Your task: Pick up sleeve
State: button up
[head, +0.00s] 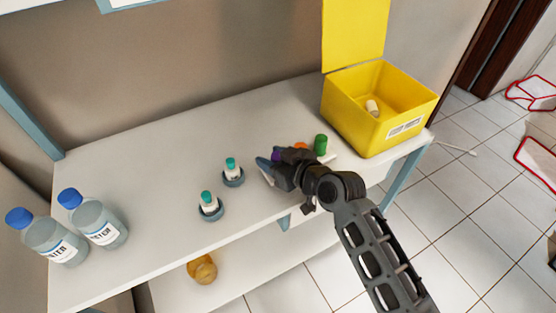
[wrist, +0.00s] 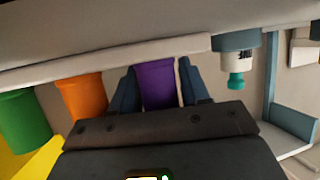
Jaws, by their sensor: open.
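Three coloured cylinders that look like sleeves stand in a row on the white tabletop: a purple sleeve (wrist: 156,86), an orange sleeve (wrist: 82,96) and a green sleeve (head: 320,144). My gripper (wrist: 160,80) is open, with one blue finger on each side of the purple sleeve. A thin gap shows beside its right side in the wrist view; I cannot tell whether the fingers touch it. In the head view my gripper covers most of the purple and orange sleeves.
An open yellow box (head: 345,115) with a white item inside stands right of the sleeves. Two teal-capped vials (head: 210,203) (head: 231,168) in blue-grey rings stand to the left. Two water bottles (head: 98,222) (head: 48,240) are at far left. A lower shelf holds a tan object (head: 202,270).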

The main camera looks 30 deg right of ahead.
jog(key=shift+c, duration=0.3)
jog(key=c, duration=0.6)
jog(key=shift+r, duration=0.15)
jog(key=shift+c, duration=0.2)
